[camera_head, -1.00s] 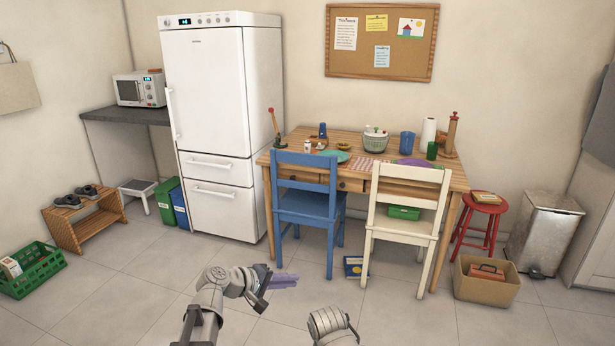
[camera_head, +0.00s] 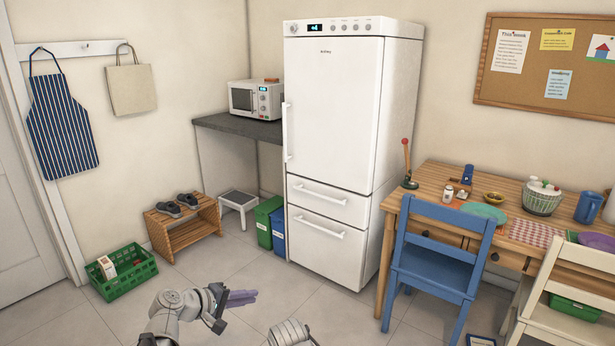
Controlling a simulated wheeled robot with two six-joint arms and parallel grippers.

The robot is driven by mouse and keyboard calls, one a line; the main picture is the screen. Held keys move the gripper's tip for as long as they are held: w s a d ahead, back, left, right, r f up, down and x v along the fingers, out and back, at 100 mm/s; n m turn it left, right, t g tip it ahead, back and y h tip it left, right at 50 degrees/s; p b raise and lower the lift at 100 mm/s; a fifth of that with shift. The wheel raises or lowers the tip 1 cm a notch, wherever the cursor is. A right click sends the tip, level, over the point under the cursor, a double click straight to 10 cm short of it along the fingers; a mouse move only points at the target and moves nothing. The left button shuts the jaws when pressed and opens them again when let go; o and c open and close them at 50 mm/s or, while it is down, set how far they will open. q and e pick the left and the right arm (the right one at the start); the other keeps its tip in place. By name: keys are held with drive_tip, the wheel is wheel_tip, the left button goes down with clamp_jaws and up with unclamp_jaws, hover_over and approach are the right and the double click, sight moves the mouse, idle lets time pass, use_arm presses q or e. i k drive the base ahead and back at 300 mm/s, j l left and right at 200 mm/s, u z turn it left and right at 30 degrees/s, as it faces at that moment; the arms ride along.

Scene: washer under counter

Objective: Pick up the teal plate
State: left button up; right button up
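The teal plate (camera_head: 486,212) lies on the wooden table at the right, partly hidden behind the backrest of the blue chair. My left gripper (camera_head: 242,298) is low in the middle of the picture, over the floor and well to the left of the plate. Its purple-grey fingers point right, and I cannot tell whether they are open or shut. Only a rounded part of my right arm shows at the bottom edge; its gripper is out of view.
The blue chair (camera_head: 437,250) and cream chair (camera_head: 566,305) stand at the table's front. The fridge (camera_head: 335,110) stands left of the table. Floor before the fridge is clear.

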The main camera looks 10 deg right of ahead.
sight(487, 210)
drive_tip(key=i+z, duration=0.1)
drive_tip(key=i, duration=0.4)
drive_tip(key=i+j+z, duration=0.1)
drive_tip(key=i, duration=0.4)
drive_tip(key=i+j+z, duration=0.15)
drive_tip(key=i+z, duration=0.25)
drive_tip(key=i+j+z, duration=0.2)
drive_tip(key=z, duration=0.15)
drive_tip(key=i+j+z, duration=0.25)
drive_tip(key=z, duration=0.15)
drive_tip(key=i+j+z, duration=0.4)
drive_tip(key=j, duration=0.2)
drive_tip(key=j+z, duration=0.15)
drive_tip(key=j, duration=0.2)
drive_tip(key=i+j+z, duration=0.2)
drive_tip(key=j, duration=0.15)
drive_tip(key=k, duration=0.05)
